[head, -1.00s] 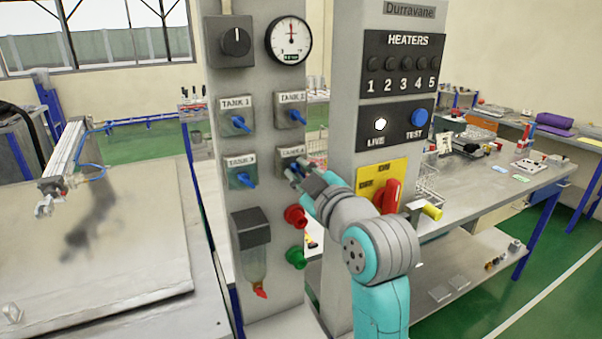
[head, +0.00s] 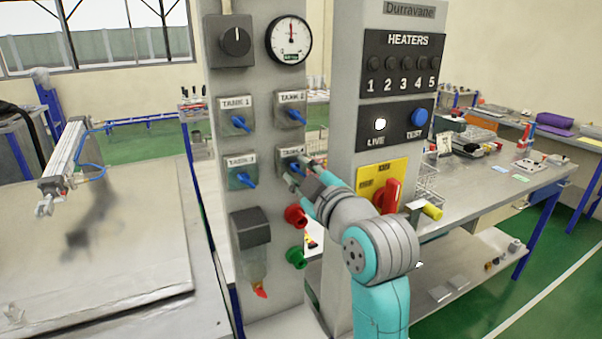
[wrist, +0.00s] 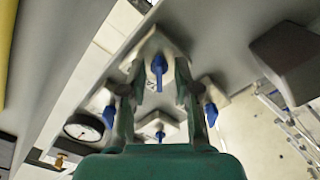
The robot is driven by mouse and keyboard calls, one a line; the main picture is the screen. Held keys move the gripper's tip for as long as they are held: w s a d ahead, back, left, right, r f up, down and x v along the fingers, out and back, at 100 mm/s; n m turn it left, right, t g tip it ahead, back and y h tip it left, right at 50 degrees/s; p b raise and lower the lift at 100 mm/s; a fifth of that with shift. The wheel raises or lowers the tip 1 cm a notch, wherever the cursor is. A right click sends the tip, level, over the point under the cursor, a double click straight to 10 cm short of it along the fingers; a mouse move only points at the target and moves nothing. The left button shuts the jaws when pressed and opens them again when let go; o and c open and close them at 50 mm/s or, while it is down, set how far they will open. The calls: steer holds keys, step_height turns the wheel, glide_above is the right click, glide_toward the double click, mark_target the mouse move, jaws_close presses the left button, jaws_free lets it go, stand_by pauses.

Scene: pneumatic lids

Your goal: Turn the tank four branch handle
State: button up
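The tank four valve is a grey square plate with a blue handle (head: 294,168), at the lower right of the valves on the grey panel. My gripper (head: 304,170) is in front of it and partly hides its plate and label. In the wrist view, the blue tank four handle (wrist: 158,64) shows between the two spread fingers of my gripper (wrist: 159,75), with gaps on both sides. The gripper is open, and I see no contact with the handle. The handle lies about parallel to the neighbouring ones. Its exact depth between the fingers is hard to judge.
The tank two handle (head: 297,117) is above and the tank three handle (head: 246,179) to the left. A red knob (head: 296,216), a green knob (head: 296,257) and a filter bowl (head: 252,262) sit below. The heater column (head: 345,110) stands close on the right.

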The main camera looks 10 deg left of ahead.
steer(key=v, duration=1.2)
steer(key=s+d+f+m+h, duration=0.2)
steer(key=s+d+f+m, duration=0.15)
steer(key=f, duration=0.65)
steer(key=s+d+f+m+t+h, duration=0.1)
steer(key=s+d+f+m+h, duration=0.25)
steer(key=f, duration=0.65)
steer(key=s+d+f+m+h, duration=0.1)
steer(key=s+d+f+m, duration=0.25)
steer(key=d+f, duration=0.45)
steer(key=s+d+f+m+h, duration=0.25)
steer(key=s+f, duration=0.65)
steer(key=s, duration=0.5)
steer(key=s+d+m+g+h, duration=0.1)
steer(key=s+d+m, duration=0.1)
steer(key=s, duration=1.4)
steer(key=shift+d+f+m, duration=0.25)
steer(key=shift+d+m, duration=0.05)
steer(key=shift+m, duration=0.2)
